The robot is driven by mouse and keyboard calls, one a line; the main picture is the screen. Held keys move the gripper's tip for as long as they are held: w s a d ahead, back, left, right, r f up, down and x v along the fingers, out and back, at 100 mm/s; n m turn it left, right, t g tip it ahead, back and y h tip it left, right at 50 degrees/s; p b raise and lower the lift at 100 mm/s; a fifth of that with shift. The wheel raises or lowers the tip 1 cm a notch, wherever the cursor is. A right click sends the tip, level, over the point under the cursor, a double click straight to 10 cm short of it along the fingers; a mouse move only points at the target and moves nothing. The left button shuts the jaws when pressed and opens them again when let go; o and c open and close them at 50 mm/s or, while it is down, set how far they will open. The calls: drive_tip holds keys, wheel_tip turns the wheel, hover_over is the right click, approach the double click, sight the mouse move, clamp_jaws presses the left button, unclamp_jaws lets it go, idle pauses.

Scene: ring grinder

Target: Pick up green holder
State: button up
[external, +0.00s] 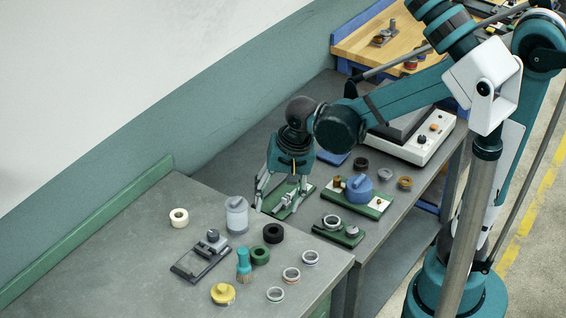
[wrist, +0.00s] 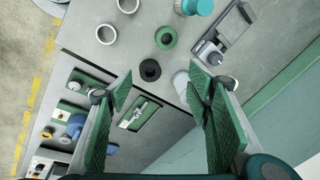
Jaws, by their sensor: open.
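A green flat holder with a grey metal clamp on it (external: 280,208) lies on the grey workbench, below my gripper (external: 282,196). In the wrist view this green holder (wrist: 127,123) shows between my two green-padded fingers, nearer the left one. My gripper (wrist: 158,95) is open and empty, fingers wide apart and pointing down. I cannot tell how high the fingertips are above the bench. Two other green bases stand nearby: one carries a blue part (external: 359,188), the other a metal ring (external: 332,222).
A translucent jar (external: 237,214) stands close left of my gripper. A black ring (external: 273,233), a green ring (external: 260,255), a teal brush (external: 243,264), a dark holder (external: 190,268) and a yellow part (external: 223,293) are on the near bench. A white box (external: 436,147) stands behind.

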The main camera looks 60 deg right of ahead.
sight(260, 252)
drive_tip(key=shift+w+a+f+m+g+p, duration=0.2)
drive_tip(key=shift+w+a+f+m+g, duration=0.3)
drive_tip(key=shift+a+f+m, duration=0.7)
drive_tip(key=shift+w+a+f+m+g+p, duration=0.25)
drive_tip(key=shift+w+a+f+m+g, duration=0.45)
drive_tip(key=shift+f, duration=0.9)
drive_tip(key=shift+w+a+f+m+g+p, duration=0.15)
drive_tip(key=shift+w+a+f+m, duration=0.3)
drive_tip(key=shift+f+m, duration=0.85)
drive_tip(key=shift+s+f, duration=0.1)
drive_tip(key=shift+f, duration=0.1)
drive_tip(key=shift+f, duration=1.2)
drive_tip(key=shift+f, duration=0.15)
drive_tip(key=shift+d+f+b, duration=0.15)
drive_tip(key=shift+f+b, duration=0.2)
drive_tip(key=shift+f, duration=2.1)
drive_tip(key=shift+c, duration=0.5)
drive_tip(key=c, duration=0.9)
